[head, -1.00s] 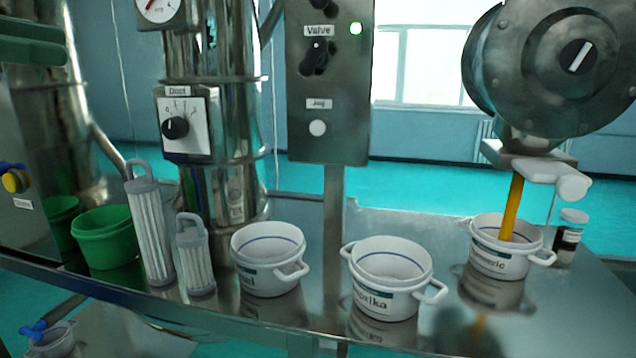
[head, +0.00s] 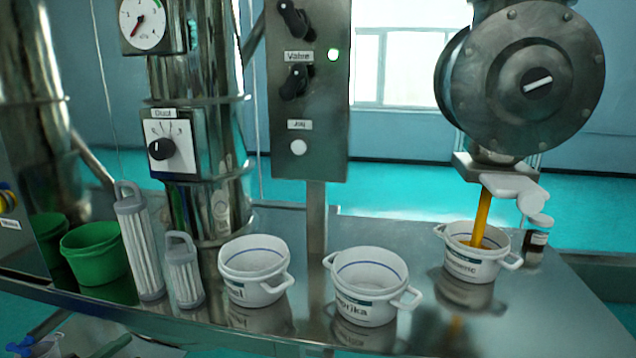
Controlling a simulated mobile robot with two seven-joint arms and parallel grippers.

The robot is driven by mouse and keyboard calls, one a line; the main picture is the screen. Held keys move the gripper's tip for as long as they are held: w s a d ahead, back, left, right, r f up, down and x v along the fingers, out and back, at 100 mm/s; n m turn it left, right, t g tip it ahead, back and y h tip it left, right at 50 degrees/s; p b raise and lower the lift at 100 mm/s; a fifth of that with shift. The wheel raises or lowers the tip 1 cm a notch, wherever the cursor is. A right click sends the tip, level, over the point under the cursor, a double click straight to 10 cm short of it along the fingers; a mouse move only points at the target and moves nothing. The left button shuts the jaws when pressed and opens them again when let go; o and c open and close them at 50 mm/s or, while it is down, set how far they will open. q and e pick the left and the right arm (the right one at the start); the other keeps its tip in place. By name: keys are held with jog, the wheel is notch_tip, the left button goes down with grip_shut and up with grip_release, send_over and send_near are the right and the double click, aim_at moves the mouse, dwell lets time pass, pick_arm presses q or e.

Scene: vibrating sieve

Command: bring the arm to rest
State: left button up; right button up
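Neither of my grippers shows in the head view, and no arm of mine can be made out. A round steel valve housing (head: 487,85) with a black knob (head: 538,85) hangs at the upper right. A yellow stream (head: 482,217) runs from its outlet into a white pot (head: 474,265) whose label is partly readable. Some yellow shows inside that pot. A second white pot (head: 366,305) with a partly readable label stands in the middle, and a third (head: 254,287) stands left of it. All three are upright on the steel table (head: 545,318).
Two ribbed grey-white cylinders with loop handles (head: 137,240) (head: 184,275) and a green bucket (head: 94,262) stand at the left. A control panel (head: 308,110) with a lit green lamp rises behind the pots. A small dark jar (head: 536,240) stands by the right pot.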

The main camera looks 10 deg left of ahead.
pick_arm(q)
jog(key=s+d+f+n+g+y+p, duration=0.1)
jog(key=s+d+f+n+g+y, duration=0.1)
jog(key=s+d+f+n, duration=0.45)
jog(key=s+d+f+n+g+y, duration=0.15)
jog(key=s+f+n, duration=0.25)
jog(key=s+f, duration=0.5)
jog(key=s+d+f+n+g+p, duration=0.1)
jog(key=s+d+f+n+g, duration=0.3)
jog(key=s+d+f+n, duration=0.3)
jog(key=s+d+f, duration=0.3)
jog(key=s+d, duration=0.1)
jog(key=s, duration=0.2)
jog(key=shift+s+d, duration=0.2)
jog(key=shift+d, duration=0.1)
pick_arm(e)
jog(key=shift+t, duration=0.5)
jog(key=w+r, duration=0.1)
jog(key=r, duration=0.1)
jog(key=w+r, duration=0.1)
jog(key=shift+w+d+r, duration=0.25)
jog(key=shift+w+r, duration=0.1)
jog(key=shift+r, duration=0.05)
